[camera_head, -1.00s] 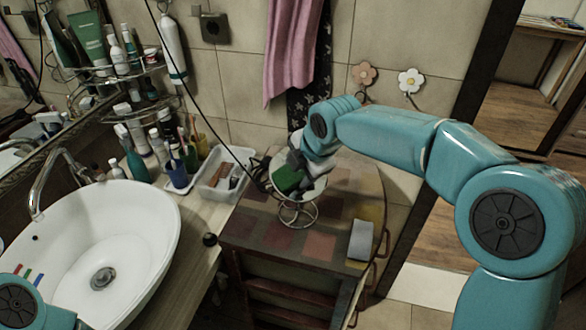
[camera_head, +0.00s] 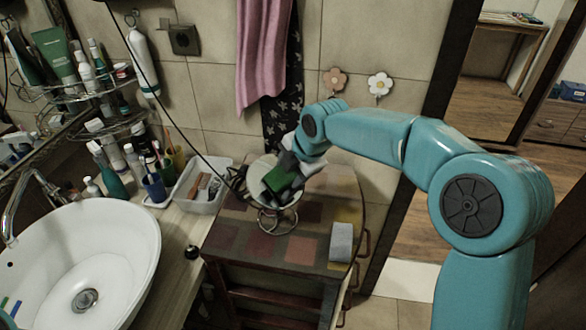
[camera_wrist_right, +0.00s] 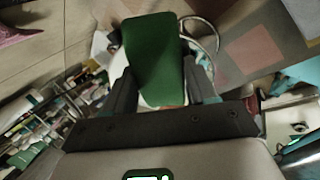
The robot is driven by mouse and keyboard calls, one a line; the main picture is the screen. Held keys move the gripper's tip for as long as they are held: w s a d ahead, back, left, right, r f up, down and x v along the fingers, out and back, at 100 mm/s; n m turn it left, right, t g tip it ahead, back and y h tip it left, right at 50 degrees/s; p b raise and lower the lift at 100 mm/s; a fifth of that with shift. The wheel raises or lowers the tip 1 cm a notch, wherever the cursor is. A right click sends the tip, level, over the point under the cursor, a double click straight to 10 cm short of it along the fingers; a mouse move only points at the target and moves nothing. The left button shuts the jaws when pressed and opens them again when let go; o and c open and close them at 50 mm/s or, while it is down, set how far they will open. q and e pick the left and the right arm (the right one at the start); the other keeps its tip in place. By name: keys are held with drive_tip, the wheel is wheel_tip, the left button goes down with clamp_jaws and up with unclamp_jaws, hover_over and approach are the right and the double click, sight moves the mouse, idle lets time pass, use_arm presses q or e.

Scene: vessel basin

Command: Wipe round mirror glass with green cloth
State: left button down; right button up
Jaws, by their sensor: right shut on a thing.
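The round mirror (camera_head: 262,166) stands on a looped wire base on the small tiled-top cabinet. My right gripper (camera_head: 283,178) reaches over it from the right and is shut on the green cloth (camera_head: 282,182). The cloth lies over the middle of the mirror's face, and pale glass shows around it. Whether it touches the glass is hard to tell. In the right wrist view the cloth (camera_wrist_right: 155,55) sits between both dark fingers (camera_wrist_right: 160,90), with the wire base (camera_wrist_right: 210,40) beyond it. My left gripper is out of view.
A grey block (camera_head: 341,242) lies on the cabinet top (camera_head: 300,250), right of the mirror. A white tray (camera_head: 205,190) and a cup of brushes (camera_head: 155,187) stand left of it. The sink (camera_head: 85,260) is at the lower left. A pink towel (camera_head: 262,60) hangs behind.

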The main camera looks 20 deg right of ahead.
sight(280, 176)
drive_tip(key=shift+s+a+b, duration=0.15)
drive_tip(key=shift+s+a, duration=0.05)
drive_tip(key=shift+a, duration=0.55)
drive_tip(key=shift+s+a+b, duration=0.15)
drive_tip(key=shift+s+a, duration=0.05)
drive_tip(key=shift+a, duration=0.55)
drive_tip(key=shift+s+a+b, duration=0.2)
drive_tip(key=shift+s+a, duration=0.05)
drive_tip(key=shift+a, duration=0.65)
drive_tip(key=shift+s+a+b, duration=0.2)
drive_tip(key=shift+a, duration=0.65)
drive_tip(key=shift+p+v, duration=1.4)
drive_tip(key=shift+v, duration=1.6)
